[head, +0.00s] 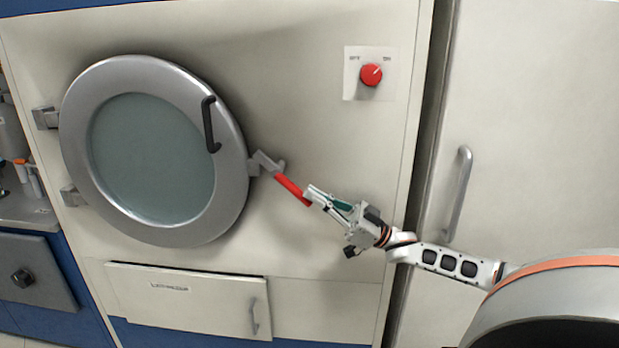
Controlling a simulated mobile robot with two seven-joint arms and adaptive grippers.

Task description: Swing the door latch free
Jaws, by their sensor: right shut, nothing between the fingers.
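The door latch (291,188) is a grey metal piece with a red handle, at the right edge of the round door (235,190). Its handle slants down to the right. The round door has a grey metal rim and a glass window and lies flat against the machine front. My right gripper (312,196) is shut and empty, its fingertips at the lower end of the red handle. I cannot tell whether they touch it. My left gripper is not in view.
A black door handle (211,124) stands out from the rim. A red OFF/ON knob (371,75) is above right on the panel. A tall cabinet door with a metal handle (458,193) is at the right. A low hatch (188,299) lies below.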

